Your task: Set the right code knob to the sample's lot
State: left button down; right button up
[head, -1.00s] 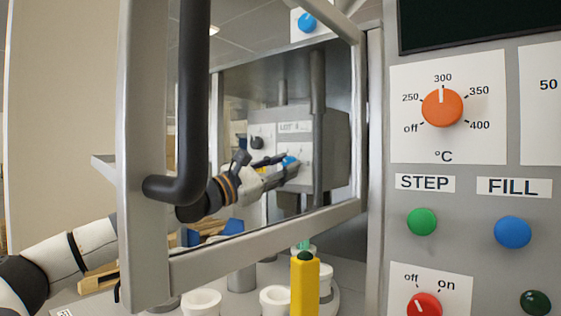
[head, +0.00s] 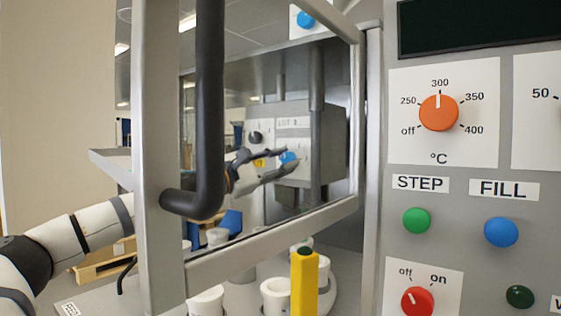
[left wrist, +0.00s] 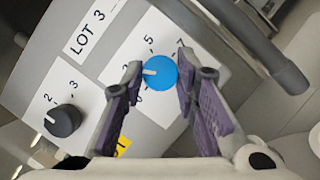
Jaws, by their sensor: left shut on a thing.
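The right code knob is the blue knob (left wrist: 160,73) on a white dial card; it also shows in the head view (head: 288,157). Its white mark faces left in the left wrist view, with 5 and 7 printed above it; the other figures are partly covered. My left gripper (left wrist: 158,78) has its purple-padded fingers on both sides of this knob, shut on it; it also shows in the head view (head: 284,165). A black knob (left wrist: 62,121) sits left of it, with 2 and 3 on its card. A LOT 3 label (left wrist: 97,29) is above. My right gripper is not in view.
A framed door with a dark handle (head: 208,110) stands in front of my left arm. White cups (head: 276,296) and a yellow post (head: 304,285) are below. The control panel (head: 375,200) is at right.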

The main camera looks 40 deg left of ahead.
pick_arm(q)
jog(key=c, duration=1.2)
grip_release()
jog(key=shift+c, duration=0.2)
jog(key=v, duration=1.2)
jog(key=shift+f, duration=0.1)
